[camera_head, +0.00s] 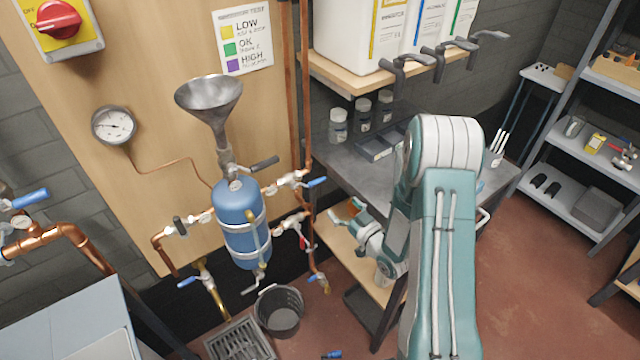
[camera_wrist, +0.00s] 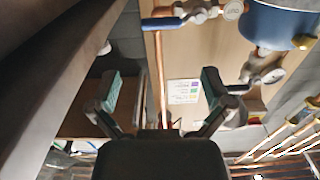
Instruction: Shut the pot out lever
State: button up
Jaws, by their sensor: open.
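The blue pot (camera_head: 243,222) hangs on the wooden board below a metal funnel (camera_head: 210,98). Labels are too small to tell which is pot out. My gripper (camera_head: 346,213) is open and empty, right of the pot and apart from it. In the wrist view its spread fingers (camera_wrist: 160,92) show, with the pot (camera_wrist: 280,24) and a blue lever (camera_wrist: 162,24) beyond.
Copper pipes (camera_head: 305,90) run vertically beside the pot. A grey workbench (camera_head: 345,165) with jars stands behind my arm. A black bucket (camera_head: 279,312) and a floor grate (camera_head: 240,342) lie below the pot. A pressure gauge (camera_head: 114,126) is at the left. Red floor is clear at the right.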

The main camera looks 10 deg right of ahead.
aim_at(319, 183)
jog(key=x, duration=1)
jog(key=shift+w+a, duration=0.15)
jog(key=shift+w, duration=0.05)
jog(key=shift+r, duration=0.1)
jog(key=c, duration=1)
